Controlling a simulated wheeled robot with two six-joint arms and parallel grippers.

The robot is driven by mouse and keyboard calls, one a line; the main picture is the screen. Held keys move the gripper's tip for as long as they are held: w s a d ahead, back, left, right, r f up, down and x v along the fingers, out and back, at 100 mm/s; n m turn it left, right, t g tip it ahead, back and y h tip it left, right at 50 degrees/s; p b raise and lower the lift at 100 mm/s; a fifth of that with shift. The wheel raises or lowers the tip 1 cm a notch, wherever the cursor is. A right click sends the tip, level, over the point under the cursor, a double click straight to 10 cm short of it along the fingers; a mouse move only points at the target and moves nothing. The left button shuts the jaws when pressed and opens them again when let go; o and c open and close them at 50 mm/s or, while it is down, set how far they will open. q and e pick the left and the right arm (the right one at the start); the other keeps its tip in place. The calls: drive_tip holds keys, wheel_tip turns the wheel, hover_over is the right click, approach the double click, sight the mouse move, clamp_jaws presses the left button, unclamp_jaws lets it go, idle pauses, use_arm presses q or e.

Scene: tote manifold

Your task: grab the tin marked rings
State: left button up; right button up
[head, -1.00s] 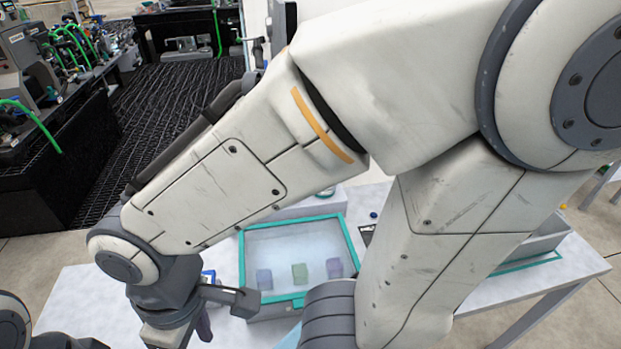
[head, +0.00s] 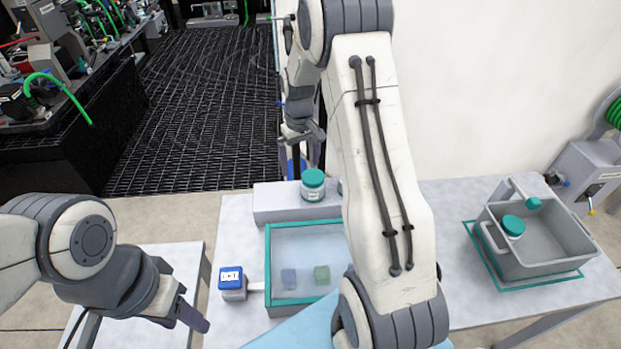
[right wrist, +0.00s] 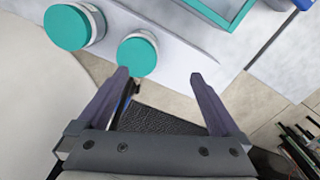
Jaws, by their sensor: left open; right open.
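A teal-lidded tin (head: 313,186) stands on a raised grey ledge at the back of the table; its label is unreadable here. A second tin beside it is mostly hidden behind my right arm. In the right wrist view two teal-lidded tins show from above, a larger one (right wrist: 68,27) and a smaller one (right wrist: 137,55); no wording shows. My right gripper (right wrist: 160,77) is open and empty, its left fingertip close to the smaller tin in the picture. My left gripper (head: 190,320) is open and empty, low at the left, away from the tins.
A teal-rimmed clear-topped case (head: 285,226) with coloured blocks sits mid-table. A blue-and-white labelled block (head: 232,281) is left of it. A grey tote (head: 548,262) with teal-lidded items stands at right. My right arm blocks the middle. A white wall is behind.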

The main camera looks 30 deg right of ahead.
sight(312, 175)
drive_tip(key=shift+m, duration=0.4)
drive_tip(key=d, duration=0.1)
drive_tip(key=d+f, duration=0.2)
drive_tip(key=d, duration=0.1)
drive_tip(key=shift+w, duration=0.1)
wheel_tip(312, 175, down, 4)
drive_tip(key=shift+r+p, duration=0.15)
drive_tip(key=shift+p, duration=0.4)
drive_tip(key=shift+f, duration=0.35)
drive_tip(key=shift+a+f+p, duration=0.1)
drive_tip(key=shift+f+p, duration=0.3)
drive_tip(key=shift+f, duration=0.2)
wheel_tip(312, 175, down, 4)
drive_tip(key=shift+r+p, duration=0.25)
drive_tip(key=shift+p, duration=0.45)
drive_tip(key=shift+f, duration=0.4)
drive_tip(key=shift+c, duration=0.3)
drive_tip(key=shift+r, duration=0.1)
drive_tip(key=c, duration=1.1)
